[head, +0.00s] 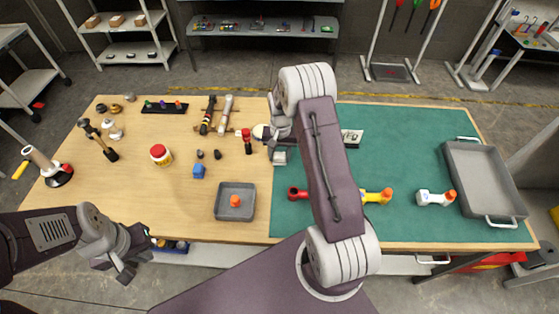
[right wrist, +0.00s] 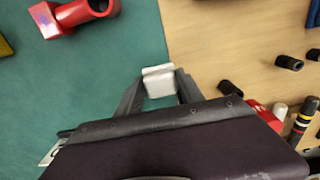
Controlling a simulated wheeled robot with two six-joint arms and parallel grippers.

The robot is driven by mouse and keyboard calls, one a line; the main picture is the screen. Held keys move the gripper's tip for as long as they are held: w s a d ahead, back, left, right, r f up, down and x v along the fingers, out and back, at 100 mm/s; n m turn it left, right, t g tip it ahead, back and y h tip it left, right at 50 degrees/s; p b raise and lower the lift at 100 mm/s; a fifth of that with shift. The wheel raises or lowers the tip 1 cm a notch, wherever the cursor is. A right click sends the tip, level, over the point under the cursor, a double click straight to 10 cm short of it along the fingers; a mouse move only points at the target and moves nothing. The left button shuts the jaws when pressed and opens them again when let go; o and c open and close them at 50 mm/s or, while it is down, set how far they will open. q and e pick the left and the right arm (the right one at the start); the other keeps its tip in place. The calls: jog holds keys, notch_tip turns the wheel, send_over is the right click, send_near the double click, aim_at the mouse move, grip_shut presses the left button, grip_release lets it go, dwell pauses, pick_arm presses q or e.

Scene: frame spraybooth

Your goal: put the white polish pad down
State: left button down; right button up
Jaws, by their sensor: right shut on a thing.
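The white polish pad (right wrist: 158,80) is a small whitish block between the two dark fingers of my right gripper (right wrist: 160,92) in the right wrist view. The fingers are shut on it. In the head view the pad (head: 280,157) shows as a pale grey block below my right gripper (head: 277,146), by the left edge of the green mat (head: 400,150). I cannot tell whether it touches the surface. My left gripper (head: 137,256) is open and empty, in front of the table's near left edge.
A red fitting (head: 297,193) lies on the mat near its left edge. A grey tray (head: 220,213) holding an orange piece stands on the wood. Yellow (head: 376,196) and white (head: 436,197) fittings and a large grey tray (head: 480,165) lie right. Dark cylinders are scattered left.

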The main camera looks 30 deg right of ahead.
aim_at(280, 162)
notch_tip(280, 162, down, 4)
jog(key=shift+r+p, duration=0.2)
jog(key=shift+p, duration=0.35)
jog(key=shift+f, duration=0.3)
jog(key=o, duration=1.3)
jog(key=shift+f, duration=0.1)
